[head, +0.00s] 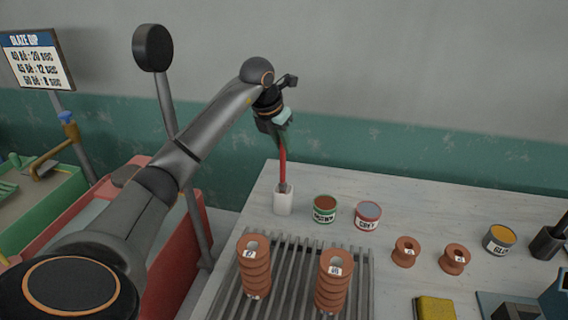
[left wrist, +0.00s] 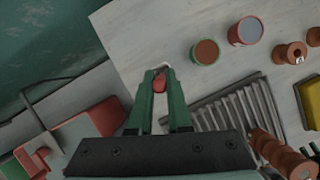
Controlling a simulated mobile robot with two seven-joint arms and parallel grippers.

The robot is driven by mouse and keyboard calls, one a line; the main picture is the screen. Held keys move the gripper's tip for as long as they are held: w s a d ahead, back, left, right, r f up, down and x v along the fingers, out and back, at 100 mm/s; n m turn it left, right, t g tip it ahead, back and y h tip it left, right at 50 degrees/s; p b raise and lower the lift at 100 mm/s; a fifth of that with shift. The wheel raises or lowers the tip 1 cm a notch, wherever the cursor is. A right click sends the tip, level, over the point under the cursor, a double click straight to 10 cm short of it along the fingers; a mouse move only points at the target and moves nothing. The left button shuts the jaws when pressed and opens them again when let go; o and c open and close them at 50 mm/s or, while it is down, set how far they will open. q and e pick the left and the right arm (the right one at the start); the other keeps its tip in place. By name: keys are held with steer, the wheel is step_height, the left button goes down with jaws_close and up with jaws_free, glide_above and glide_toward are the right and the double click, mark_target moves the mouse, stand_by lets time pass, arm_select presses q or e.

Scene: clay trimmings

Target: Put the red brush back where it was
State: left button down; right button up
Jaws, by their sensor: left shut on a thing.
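The red brush (head: 283,165) hangs upright below my left gripper (head: 280,124) in the head view. The left gripper is shut on the upper part of its handle. The brush's dark lower end is at the mouth of a white holder (head: 284,203) near the table's back left corner; I cannot tell how deep it sits. In the left wrist view the green fingers of my left gripper (left wrist: 160,88) close around the red brush (left wrist: 159,82), seen end-on, and hide most of the holder. My right gripper is not in view.
A brown-glaze can (head: 325,209) and a grey-topped can (head: 368,215) stand right of the holder. Stacked clay rings (head: 254,268) stand on a slatted rack (head: 292,285) in front. A yellow sponge (head: 435,309) and a yellow-topped can (head: 499,239) are further right.

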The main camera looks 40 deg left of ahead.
mark_target(281, 154)
arm_select(q)
steer(key=shift+w+f, duration=0.1)
steer(key=shift+f, duration=2.4)
steer(key=c, duration=0.8)
jaws_free()
steer(key=shift+c, duration=0.2)
steer(key=v, duration=1.2)
